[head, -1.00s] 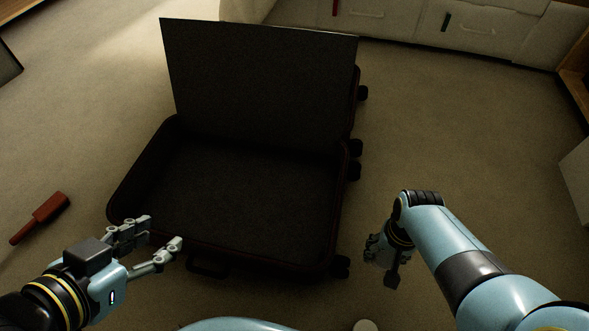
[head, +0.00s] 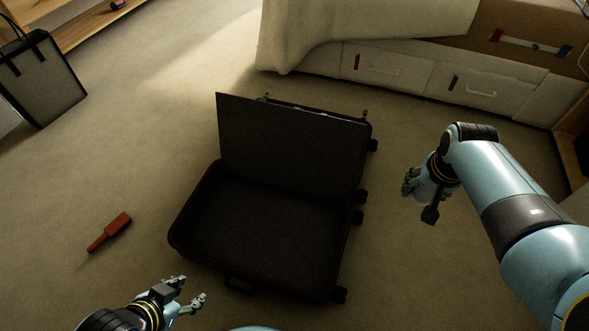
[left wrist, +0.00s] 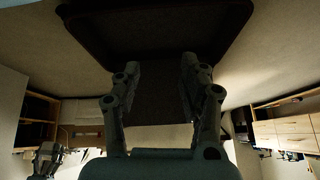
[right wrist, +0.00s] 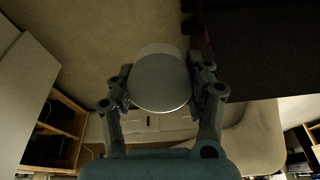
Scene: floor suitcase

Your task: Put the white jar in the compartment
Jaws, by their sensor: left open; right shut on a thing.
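The white jar (right wrist: 160,82) shows in the right wrist view as a pale rounded shape between the fingers of my right gripper (right wrist: 163,90), which is shut on it. In the head view my right gripper (head: 424,190) is above the floor, right of the open suitcase (head: 178,240); the jar is hard to make out there. The suitcase's dark lower compartment (head: 265,225) looks empty, with a dark panel (head: 290,150) standing up at its back. My left gripper (head: 190,293) is open and empty near the suitcase's front left corner.
A grey bag (head: 45,80) stands at the far left. A bed with drawers (head: 430,80) is at the back. Carpet between the suitcase and my right arm is clear.

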